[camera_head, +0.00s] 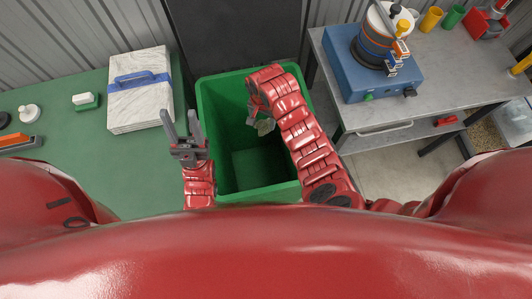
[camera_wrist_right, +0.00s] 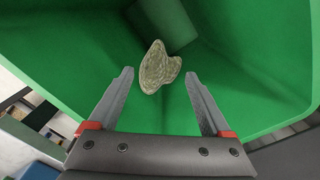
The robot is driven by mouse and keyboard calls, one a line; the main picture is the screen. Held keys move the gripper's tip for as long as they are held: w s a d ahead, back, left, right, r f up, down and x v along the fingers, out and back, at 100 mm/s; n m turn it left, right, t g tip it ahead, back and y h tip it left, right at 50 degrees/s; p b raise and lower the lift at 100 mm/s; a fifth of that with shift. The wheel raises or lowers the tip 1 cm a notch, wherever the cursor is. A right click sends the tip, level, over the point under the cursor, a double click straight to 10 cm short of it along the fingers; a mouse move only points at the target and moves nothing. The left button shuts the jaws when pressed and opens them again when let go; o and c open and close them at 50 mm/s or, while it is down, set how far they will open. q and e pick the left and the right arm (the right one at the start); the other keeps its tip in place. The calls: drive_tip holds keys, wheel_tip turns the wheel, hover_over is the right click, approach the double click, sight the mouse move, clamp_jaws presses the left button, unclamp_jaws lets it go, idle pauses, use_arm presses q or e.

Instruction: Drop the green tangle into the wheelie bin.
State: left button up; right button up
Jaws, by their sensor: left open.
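The green wheelie bin (camera_head: 208,104) stands open in the middle of the head view, and its green walls fill much of the right wrist view (camera_wrist_right: 240,75). The pale grey-green tangle (camera_wrist_right: 155,66) is inside the bin's opening, just past the fingertips of my right gripper (camera_wrist_right: 159,78). The right fingers are spread and do not appear to touch it. In the head view the tangle (camera_head: 265,127) shows small below my right gripper (camera_head: 256,112). I cannot tell whether it touches the bin. My left gripper (camera_head: 179,113) is open and empty, left of the bin.
A green table (camera_head: 60,165) at left holds a wrapped white stack (camera_head: 140,106) with a blue-handled tool and a small green-and-white brush (camera_head: 85,101). A grey bench (camera_head: 440,80) at right carries a blue machine (camera_head: 365,75) and several cups. A dark panel stands behind the bin.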

drive_tip(key=shift+o, duration=1)
drive_tip(key=shift+w+r+b, duration=0.1)
drive_tip(key=shift+r+b, duration=0.2)
drive_tip(key=shift+r, duration=0.25)
wheel_tip(320, 180, up, 16)
drive_tip(key=p, duration=0.6)
drive_tip(key=shift+r, duration=0.15)
